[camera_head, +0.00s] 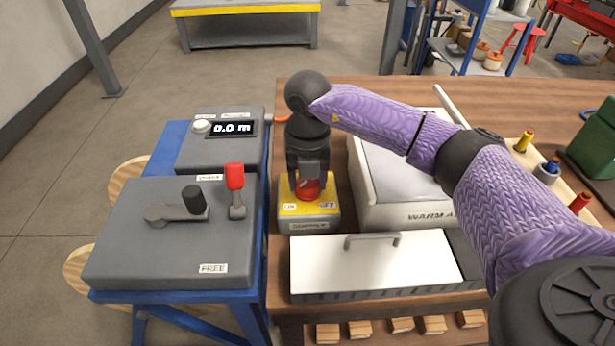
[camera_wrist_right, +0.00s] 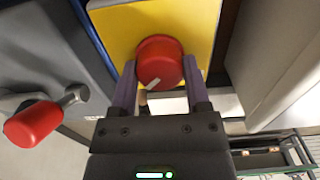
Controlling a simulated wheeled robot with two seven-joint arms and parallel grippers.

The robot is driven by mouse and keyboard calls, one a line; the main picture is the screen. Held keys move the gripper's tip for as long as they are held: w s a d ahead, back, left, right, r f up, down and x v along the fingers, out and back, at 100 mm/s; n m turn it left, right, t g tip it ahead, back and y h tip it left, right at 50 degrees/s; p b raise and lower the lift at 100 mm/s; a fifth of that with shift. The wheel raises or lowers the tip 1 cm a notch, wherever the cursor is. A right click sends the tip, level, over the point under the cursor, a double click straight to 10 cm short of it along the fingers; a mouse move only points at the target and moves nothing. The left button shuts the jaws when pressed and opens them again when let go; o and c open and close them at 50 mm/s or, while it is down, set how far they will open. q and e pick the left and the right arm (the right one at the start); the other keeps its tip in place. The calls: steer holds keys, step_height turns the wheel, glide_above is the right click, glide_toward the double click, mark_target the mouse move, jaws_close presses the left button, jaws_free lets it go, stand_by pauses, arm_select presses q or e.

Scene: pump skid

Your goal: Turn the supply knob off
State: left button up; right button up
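The supply knob (camera_head: 309,188) is a round red knob on a yellow-topped box (camera_head: 318,212) near the table's left edge. The box's front label appears to read SUPPLY; two small labels on top are hard to read. In the right wrist view the knob (camera_wrist_right: 158,60) has a pale pointer mark slanting toward the lower left. My right gripper (camera_head: 308,184) reaches down over the box. Its fingers stand apart on either side of the knob, very close to it; contact is not clear. The right gripper (camera_wrist_right: 160,85) also shows in the wrist view. My left gripper is not in view.
Left of the box stands a grey console (camera_head: 130,250) with a black-handled lever (camera_head: 193,200), a red-handled lever (camera_head: 235,178) and a 0.0 m display (camera_head: 233,128). A white lid with a handle (camera_head: 375,262) lies in front. A pale WARM-labelled unit (camera_head: 400,215) stands right of the box.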

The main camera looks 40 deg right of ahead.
steer(key=c, duration=0.6)
steer(key=shift+c, duration=0.2)
